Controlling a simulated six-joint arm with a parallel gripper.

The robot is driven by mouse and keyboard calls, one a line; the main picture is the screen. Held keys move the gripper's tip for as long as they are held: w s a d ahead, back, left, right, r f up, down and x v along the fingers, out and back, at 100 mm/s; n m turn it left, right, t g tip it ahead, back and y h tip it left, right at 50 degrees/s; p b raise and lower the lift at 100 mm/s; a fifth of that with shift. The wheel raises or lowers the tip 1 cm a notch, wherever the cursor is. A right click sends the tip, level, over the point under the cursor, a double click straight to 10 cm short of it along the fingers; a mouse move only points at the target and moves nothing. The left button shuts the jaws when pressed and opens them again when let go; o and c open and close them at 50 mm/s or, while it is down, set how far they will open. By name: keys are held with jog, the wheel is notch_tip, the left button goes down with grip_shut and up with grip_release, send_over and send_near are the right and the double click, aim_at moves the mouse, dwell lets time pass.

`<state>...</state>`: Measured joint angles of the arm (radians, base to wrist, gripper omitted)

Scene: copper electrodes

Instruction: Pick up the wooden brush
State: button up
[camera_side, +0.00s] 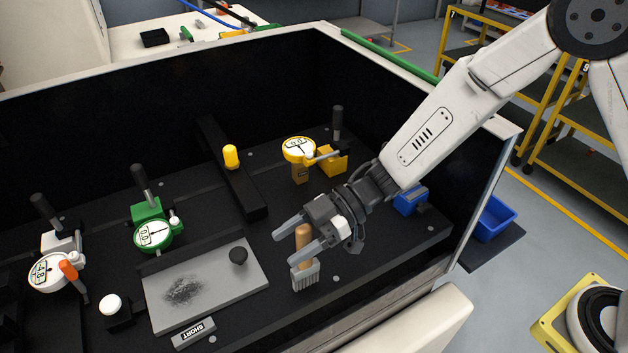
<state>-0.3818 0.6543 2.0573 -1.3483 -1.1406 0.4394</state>
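The wooden brush (303,237) stands upright on the black work surface, its light wooden handle up and its pale grey bristles (305,276) down. My gripper (283,248) comes in from the upper right, with its two grey fingers spread open. In the picture the handle shows between the fingers, and the nearer finger crosses in front of the lower handle. I cannot tell whether either finger touches the brush.
A yellow gauge (298,150) stands behind, a green gauge (153,233) to the left. A black bar (240,185) and tall black walls (150,105) limit room.

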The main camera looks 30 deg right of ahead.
grip_shut()
dwell(1.2)
